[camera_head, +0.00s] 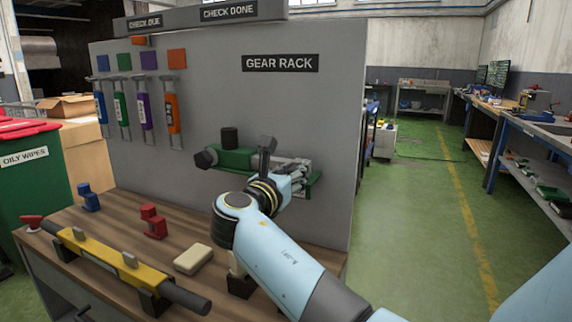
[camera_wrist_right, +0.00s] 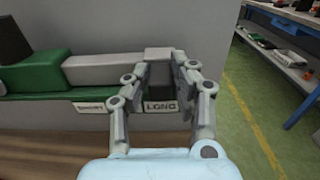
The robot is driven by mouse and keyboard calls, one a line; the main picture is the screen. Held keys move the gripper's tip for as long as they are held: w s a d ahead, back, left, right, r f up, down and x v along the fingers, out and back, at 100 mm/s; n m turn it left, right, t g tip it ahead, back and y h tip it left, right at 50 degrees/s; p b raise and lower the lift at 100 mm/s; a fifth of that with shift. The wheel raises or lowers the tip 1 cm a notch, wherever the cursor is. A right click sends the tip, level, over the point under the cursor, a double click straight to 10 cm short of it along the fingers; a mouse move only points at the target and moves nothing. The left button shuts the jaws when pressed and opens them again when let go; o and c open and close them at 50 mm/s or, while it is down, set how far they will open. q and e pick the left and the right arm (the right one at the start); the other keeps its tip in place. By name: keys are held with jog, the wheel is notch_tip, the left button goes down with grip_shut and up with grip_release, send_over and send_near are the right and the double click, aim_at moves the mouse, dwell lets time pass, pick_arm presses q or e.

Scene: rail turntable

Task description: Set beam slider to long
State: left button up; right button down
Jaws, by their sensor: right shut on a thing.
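The beam slider is a unit on the grey panel, with a green body (camera_head: 238,158) and a dark knob (camera_head: 230,138) on top. In the right wrist view a light grey bar (camera_wrist_right: 100,68) runs right from the green block (camera_wrist_right: 38,72). My right gripper (camera_head: 290,176) is shut on the bar's right end; its fingers also show in the right wrist view (camera_wrist_right: 160,72). A LONG label (camera_wrist_right: 160,106) sits directly below the grip, and a second label (camera_wrist_right: 88,107), hard to read, is to its left on the green rail. My left gripper is not in view.
A GEAR RACK sign (camera_head: 280,63) is above. Coloured hanging tools (camera_head: 144,108) are at the left of the panel. A yellow bar tool (camera_head: 105,255), red and blue pieces and a cream block (camera_head: 192,259) lie on the bench. Green floor is open at right.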

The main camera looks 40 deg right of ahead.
jog(key=shift+s+f, duration=0.1)
jog(key=shift+f, duration=0.05)
jog(key=c, duration=1.6)
grip_release()
jog(key=o, duration=0.5)
jog(key=shift+s, duration=0.2)
jog(key=shift+w, duration=0.1)
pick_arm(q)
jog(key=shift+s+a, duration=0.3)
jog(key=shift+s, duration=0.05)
pick_arm(e)
notch_tip(320, 180, up, 10)
jog(key=shift+d+r, duration=0.1)
